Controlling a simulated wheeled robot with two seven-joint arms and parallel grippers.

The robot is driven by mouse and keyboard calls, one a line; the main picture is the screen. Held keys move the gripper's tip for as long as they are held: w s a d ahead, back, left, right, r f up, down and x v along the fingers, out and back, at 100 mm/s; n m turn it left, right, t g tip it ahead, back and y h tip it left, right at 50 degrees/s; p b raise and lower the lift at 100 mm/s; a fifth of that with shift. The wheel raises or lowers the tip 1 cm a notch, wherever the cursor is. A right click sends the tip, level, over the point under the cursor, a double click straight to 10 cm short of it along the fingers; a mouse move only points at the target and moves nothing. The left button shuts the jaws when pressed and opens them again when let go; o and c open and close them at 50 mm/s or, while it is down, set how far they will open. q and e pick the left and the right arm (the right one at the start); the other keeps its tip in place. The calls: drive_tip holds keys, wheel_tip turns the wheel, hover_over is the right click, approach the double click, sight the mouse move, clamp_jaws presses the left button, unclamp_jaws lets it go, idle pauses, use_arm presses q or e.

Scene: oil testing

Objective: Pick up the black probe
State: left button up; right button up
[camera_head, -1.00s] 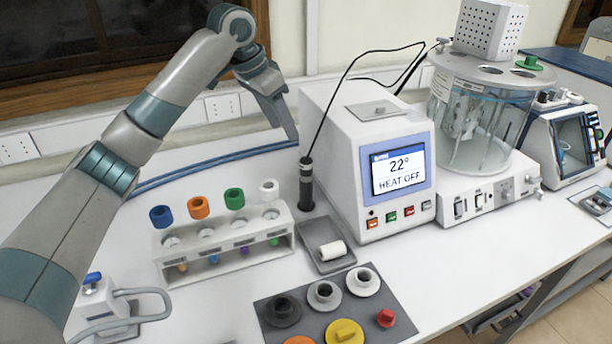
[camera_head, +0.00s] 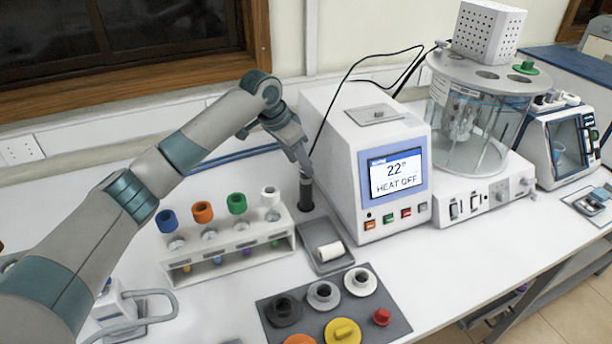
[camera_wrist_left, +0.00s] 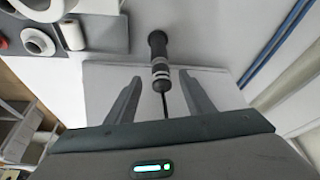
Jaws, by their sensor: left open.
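The black probe (camera_head: 306,192) stands upright on the table at the left side of the white heater box, with a thin black cable rising from its top. My left gripper (camera_head: 306,168) is at the probe's upper end in the head view. In the left wrist view, the probe (camera_wrist_left: 158,52) lies ahead, between the lines of the two open fingers of my left gripper (camera_wrist_left: 160,88). Its cable runs back between the fingers. The jaws are apart and hold nothing. Part of the probe's top is hidden by the gripper in the head view. My right gripper is not in view.
The heater box (camera_head: 345,180) with a lit screen stands close on the right. A white tube rack (camera_head: 230,262) with coloured caps is on the left. A grey tray (camera_head: 312,262) with a white roll and a dark mat (camera_head: 390,312) with several caps lie in front.

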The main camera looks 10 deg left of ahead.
sight(306, 184)
use_arm(q)
drive_tip(key=shift+f, duration=0.15)
drive_tip(key=p+x, duration=0.1)
drive_tip(key=x, duration=0.1)
drive_tip(key=p+x, duration=0.2)
drive_tip(key=shift+w+d, duration=0.2)
drive_tip(key=shift+w, duration=0.05)
drive_tip(key=shift+w+f, duration=0.15)
drive_tip(key=shift+f, duration=0.3)
drive_tip(key=c, duration=1.2)
